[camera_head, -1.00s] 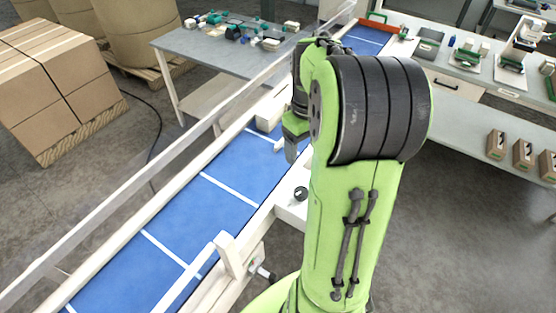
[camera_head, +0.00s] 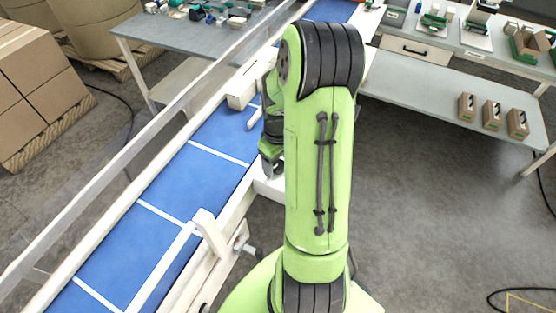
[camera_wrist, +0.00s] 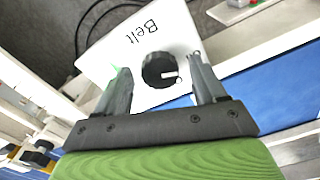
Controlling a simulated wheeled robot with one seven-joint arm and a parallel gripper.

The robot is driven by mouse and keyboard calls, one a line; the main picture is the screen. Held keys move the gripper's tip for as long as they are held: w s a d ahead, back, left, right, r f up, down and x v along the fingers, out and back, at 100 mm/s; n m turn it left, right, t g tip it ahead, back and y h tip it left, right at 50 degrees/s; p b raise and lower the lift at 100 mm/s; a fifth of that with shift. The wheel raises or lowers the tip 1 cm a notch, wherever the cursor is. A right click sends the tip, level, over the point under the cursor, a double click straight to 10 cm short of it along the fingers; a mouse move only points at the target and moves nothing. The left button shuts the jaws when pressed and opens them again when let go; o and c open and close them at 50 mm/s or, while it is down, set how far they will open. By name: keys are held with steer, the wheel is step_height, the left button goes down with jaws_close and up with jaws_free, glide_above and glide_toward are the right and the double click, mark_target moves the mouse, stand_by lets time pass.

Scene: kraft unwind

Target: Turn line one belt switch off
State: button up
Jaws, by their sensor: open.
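The belt switch is a black round knob (camera_wrist: 160,71) with a white pointer mark, on a white panel (camera_wrist: 137,38) lettered "Belt" in the wrist view. My gripper (camera_wrist: 160,84) is open, with one grey finger on each side of the knob. I cannot tell whether the fingers touch it. In the head view my gripper (camera_head: 272,168) is low beside the blue conveyor belt (camera_head: 150,215), over a white panel (camera_head: 270,187). The knob is hidden there.
The conveyor's white rail (camera_head: 236,205) runs beside my arm. A grey table (camera_head: 180,45) stands behind the belt, with boxes (camera_head: 35,85) at left. A long bench (camera_head: 440,90) holds several small cartons at right. The floor between is clear.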

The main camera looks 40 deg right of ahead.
steer(key=shift+c, duration=0.2)
steer(key=c, duration=1)
steer(key=shift+m, duration=0.3)
steer(key=m+b, duration=0.2)
steer(key=m, duration=0.4)
steer(key=m+b, duration=0.1)
steer(key=m, duration=0.2)
steer(key=shift+m, duration=0.3)
steer(key=shift+r+m+b, duration=0.1)
steer(key=shift+m+b, duration=0.3)
steer(key=shift+m, duration=1.5)
